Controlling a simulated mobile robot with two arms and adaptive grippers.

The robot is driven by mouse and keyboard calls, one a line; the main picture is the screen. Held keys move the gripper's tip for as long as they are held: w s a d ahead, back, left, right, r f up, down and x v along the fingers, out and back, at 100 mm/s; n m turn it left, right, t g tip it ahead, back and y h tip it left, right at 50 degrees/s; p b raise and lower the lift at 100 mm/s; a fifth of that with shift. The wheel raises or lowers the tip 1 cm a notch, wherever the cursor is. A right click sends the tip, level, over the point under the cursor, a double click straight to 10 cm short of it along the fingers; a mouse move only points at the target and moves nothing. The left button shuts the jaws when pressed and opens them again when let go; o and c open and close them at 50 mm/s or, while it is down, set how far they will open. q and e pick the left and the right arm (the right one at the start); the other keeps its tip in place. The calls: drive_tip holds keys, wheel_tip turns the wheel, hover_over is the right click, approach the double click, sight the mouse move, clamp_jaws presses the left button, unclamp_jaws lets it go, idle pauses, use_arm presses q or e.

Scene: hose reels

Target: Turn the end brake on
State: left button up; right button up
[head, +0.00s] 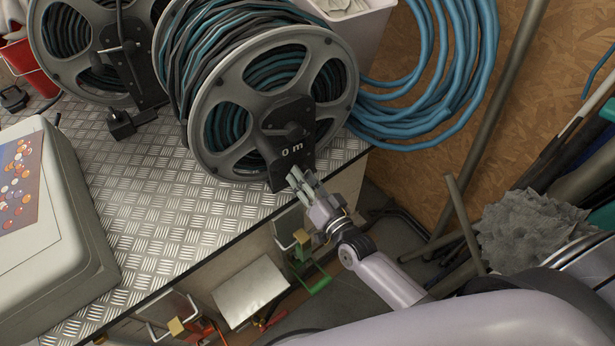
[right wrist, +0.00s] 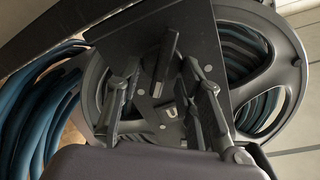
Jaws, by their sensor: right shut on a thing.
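My right gripper (head: 302,182) is at the lower edge of this plate, shut on a part there, which seems to be the end brake. The fingers hide most of that part in the head view. In the right wrist view, a dark upright piece (right wrist: 163,65) shows between the fingers of the right gripper (right wrist: 160,95), in front of the reel's spokes. The brake's setting cannot be read. My left gripper is out of view.
A second reel (head: 85,45) stands to the left on the tread-plate bench top (head: 165,215). A grey case (head: 85,250) sits at the front left. Coiled blue hose (head: 450,75) hangs behind on the right. Poles (head: 515,70) lean near a crumpled grey lump (head: 525,230).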

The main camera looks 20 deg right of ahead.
drive_tip(key=m+b, duration=0.1)
drive_tip(key=m, duration=0.4)
drive_tip(key=m+b, duration=0.1)
drive_tip(key=m, duration=0.4)
drive_tip(key=shift+w+d+f+m+b, duration=0.15)
drive_tip(key=shift+d+f+m+b, duration=0.05)
drive_tip(key=shift+m+b, duration=0.1)
idle(0.4)
drive_tip(key=o, duration=1.1)
drive_tip(key=shift+f, duration=0.1)
